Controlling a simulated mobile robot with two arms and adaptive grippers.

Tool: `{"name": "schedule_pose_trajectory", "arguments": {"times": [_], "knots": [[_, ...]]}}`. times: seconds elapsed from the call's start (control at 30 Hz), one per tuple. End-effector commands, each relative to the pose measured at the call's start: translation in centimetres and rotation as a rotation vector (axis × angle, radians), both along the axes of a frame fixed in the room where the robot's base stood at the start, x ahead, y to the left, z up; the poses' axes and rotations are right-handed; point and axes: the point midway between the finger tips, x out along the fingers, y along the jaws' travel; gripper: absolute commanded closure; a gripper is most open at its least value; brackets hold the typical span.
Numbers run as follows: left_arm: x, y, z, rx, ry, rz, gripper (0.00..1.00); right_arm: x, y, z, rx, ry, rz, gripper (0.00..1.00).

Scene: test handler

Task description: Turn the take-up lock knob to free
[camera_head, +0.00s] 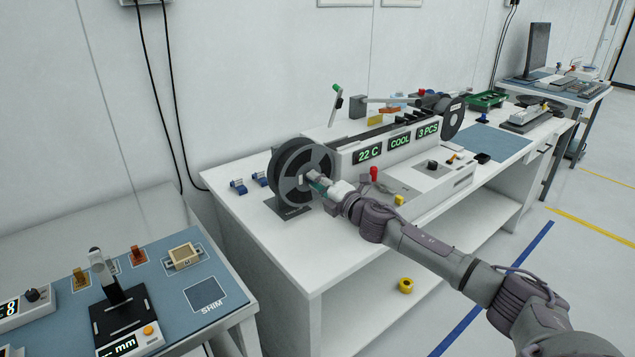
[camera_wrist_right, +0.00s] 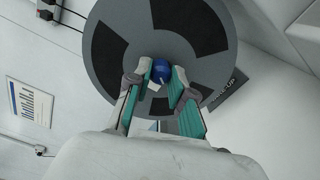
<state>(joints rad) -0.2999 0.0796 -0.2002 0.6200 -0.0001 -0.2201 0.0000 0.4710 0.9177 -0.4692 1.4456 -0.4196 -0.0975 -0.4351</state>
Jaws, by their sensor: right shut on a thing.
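The take-up reel (camera_head: 292,165), a dark disc with grey sectors, stands upright at the left end of the white handler bench. It also fills the top of the right wrist view (camera_wrist_right: 120,45). At its hub is the blue lock knob (camera_wrist_right: 161,70) with a small white mark. My right gripper (camera_head: 309,182) reaches the reel's hub from the front. In the right wrist view its teal-padded fingers (camera_wrist_right: 160,88) are closed on the knob from both sides. In the head view the fingers hide the knob. My left gripper is not in view.
A red-topped piece (camera_head: 374,174) stands near my right wrist. A blue-topped bench (camera_head: 150,285) is at lower left.

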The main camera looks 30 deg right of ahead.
Motion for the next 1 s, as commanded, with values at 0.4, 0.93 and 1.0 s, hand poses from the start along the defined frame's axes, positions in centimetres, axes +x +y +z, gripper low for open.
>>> {"name": "schedule_pose_trajectory", "arguments": {"times": [0.4,0.93,1.0], "knots": [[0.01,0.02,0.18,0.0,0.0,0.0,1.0,-0.05,0.24,-0.16,-0.375,-0.027,0.002,1.0],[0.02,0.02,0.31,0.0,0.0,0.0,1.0,-0.07,0.35,-0.31,-0.621,-0.044,0.004,1.0],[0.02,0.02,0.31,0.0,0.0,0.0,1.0,-0.08,0.35,-0.32,-0.629,-0.045,0.004,1.0]]}}
